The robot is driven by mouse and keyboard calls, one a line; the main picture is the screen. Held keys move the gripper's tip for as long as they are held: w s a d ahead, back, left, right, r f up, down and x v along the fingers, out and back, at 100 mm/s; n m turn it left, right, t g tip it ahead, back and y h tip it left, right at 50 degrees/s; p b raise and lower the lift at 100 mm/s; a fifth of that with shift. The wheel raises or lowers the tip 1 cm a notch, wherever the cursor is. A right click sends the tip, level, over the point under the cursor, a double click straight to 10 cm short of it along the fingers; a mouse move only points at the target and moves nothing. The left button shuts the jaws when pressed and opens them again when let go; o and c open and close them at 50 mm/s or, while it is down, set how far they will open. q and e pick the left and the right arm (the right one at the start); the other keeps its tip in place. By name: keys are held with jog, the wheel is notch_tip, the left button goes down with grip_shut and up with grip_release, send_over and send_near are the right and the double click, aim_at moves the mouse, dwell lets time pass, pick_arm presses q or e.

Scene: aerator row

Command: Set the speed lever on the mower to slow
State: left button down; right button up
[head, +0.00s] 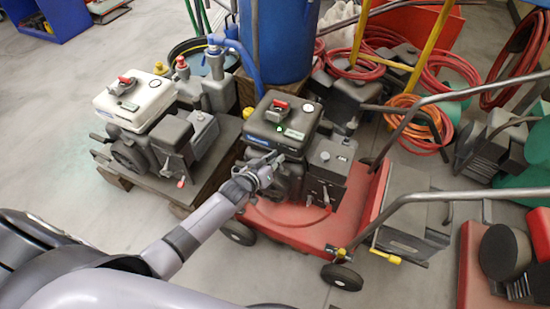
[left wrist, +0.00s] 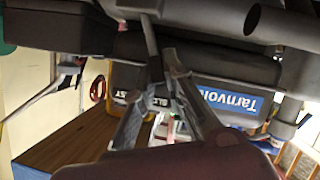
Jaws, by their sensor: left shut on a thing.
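The mower (head: 290,228) has a red deck and a dark engine with a red cap on top. My left gripper (head: 268,168) is at the near side of its engine. In the left wrist view the fingers of my left gripper (left wrist: 158,68) are closed around a thin grey lever (left wrist: 149,38), which looks like the speed lever. In the head view my gripper hides the lever. My right gripper is in neither view.
A white-topped engine (head: 140,102) stands on a pallet to the left, close to my left arm. A blue barrel (head: 278,40) stands behind the mower. The mower's handlebar (head: 430,198) reaches out to the right. Bare floor lies at the front left.

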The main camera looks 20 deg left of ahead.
pick_arm(q)
jog(key=shift+s+a+f, duration=0.15)
jog(key=shift+s+f, duration=0.05)
jog(key=shift+f, duration=0.25)
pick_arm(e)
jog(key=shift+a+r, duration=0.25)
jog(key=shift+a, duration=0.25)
pick_arm(q)
jog(key=c, duration=2)
grip_release()
jog(key=o, duration=0.4)
jog(key=shift+w+r, duration=0.15)
jog(key=shift+r, duration=0.05)
jog(key=shift+c, duration=0.2)
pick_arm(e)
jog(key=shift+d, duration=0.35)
pick_arm(q)
jog(key=shift+r, duration=0.1)
